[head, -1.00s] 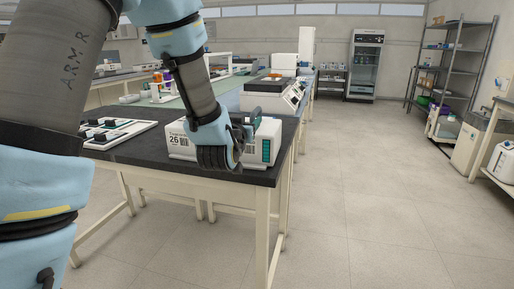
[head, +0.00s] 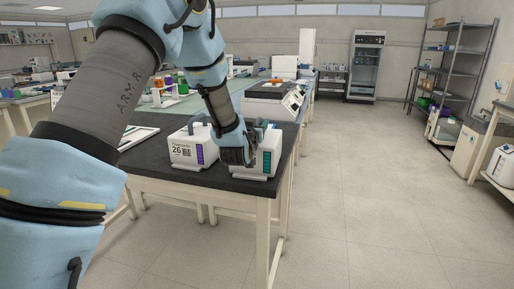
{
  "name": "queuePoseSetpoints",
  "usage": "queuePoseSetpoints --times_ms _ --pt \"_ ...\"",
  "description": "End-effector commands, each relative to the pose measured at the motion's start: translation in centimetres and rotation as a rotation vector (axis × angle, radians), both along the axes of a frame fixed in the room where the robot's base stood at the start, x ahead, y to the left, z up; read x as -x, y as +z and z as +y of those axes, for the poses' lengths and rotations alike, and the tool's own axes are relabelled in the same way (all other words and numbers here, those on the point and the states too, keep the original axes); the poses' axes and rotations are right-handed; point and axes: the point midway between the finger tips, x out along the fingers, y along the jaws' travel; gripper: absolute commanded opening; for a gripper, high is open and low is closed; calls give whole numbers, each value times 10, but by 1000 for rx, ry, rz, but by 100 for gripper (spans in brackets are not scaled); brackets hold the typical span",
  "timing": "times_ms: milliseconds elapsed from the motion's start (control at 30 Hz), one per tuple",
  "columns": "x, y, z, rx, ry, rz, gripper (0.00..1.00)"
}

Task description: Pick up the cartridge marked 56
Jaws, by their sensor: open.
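Two white cartridges with dark top handles stand upright on the black bench top. The left cartridge (head: 187,151) is marked 26 and has a purple strip on its end. The right cartridge (head: 268,160) has a teal strip on its end. Any number on it is hidden behind my gripper, so I cannot read a 56. My gripper (head: 246,156) is open at the left side and upper front of the right cartridge, overlapping it in view. The fingertips are dark and small, and I cannot tell whether they touch it.
The black bench (head: 222,181) ends just in front of the cartridges. A flat white device (head: 138,137) lies to the left, partly behind my arm. A white instrument (head: 272,101) stands farther back. The floor to the right is clear.

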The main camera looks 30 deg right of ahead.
Motion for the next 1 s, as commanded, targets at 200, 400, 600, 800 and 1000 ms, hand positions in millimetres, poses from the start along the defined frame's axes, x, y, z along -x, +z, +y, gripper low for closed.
queuePoseSetpoints --times_ms 200,400,600,800,1000 --pt "0 0 0 0 0 0 56" --pt "0 0 0 1 0 -1 34" --pt "0 0 0 1 0 -1 11" --pt "0 0 0 1 0 -1 0" --pt "0 0 0 1 0 -1 0"
